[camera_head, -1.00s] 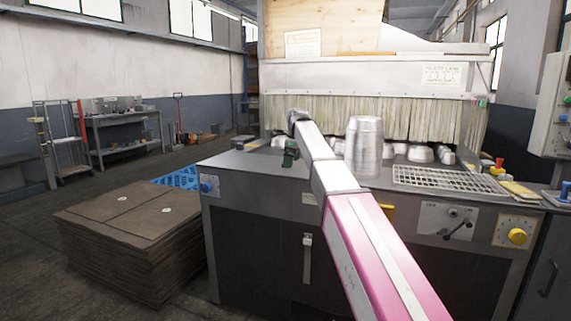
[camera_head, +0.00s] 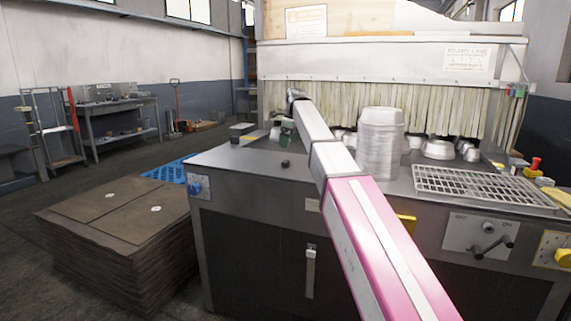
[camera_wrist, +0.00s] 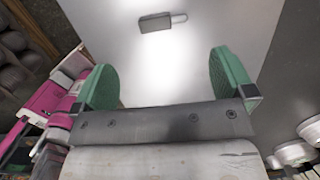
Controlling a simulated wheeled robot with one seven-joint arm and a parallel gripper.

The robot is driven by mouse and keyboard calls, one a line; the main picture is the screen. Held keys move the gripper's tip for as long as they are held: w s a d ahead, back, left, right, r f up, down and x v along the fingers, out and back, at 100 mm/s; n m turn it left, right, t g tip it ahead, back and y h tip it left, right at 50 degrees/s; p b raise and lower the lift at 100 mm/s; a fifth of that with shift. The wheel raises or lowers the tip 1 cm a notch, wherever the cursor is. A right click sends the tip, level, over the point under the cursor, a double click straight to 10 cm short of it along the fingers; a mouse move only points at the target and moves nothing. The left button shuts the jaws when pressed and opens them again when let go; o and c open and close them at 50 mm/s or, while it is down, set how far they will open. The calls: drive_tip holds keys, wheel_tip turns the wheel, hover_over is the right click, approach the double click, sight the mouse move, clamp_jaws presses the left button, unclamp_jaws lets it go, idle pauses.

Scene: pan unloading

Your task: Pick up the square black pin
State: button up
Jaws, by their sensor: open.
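A small black pin (camera_head: 285,163) lies on the grey metal worktop (camera_head: 240,166), towards its left front edge. In the wrist view a dark block with a pale, loop-like end, which looks like the same pin (camera_wrist: 155,23), lies on the worktop beyond the fingertips. My gripper (camera_wrist: 168,75) is open, with its two green fingers apart and nothing between them. In the head view my gripper (camera_head: 287,133) is partly hidden by my arm. It appears above and behind the pin, not touching it.
A tall stack of silver pans (camera_head: 381,145) stands right of my arm. More foil pans (camera_head: 440,149) lie behind it, near a hanging strip curtain (camera_head: 440,108). A wire grate (camera_head: 470,185) is at the right. A brown cardboard stack (camera_head: 110,235) stands left of the machine.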

sight(286, 162)
drive_tip(key=f, duration=0.3)
drive_tip(key=a+f, duration=0.1)
drive_tip(key=f, duration=0.1)
drive_tip(key=w+f, duration=0.1)
drive_tip(key=f, duration=0.2)
drive_tip(key=shift+a+f, duration=0.15)
drive_tip(key=shift+f, duration=0.2)
drive_tip(key=c, duration=1)
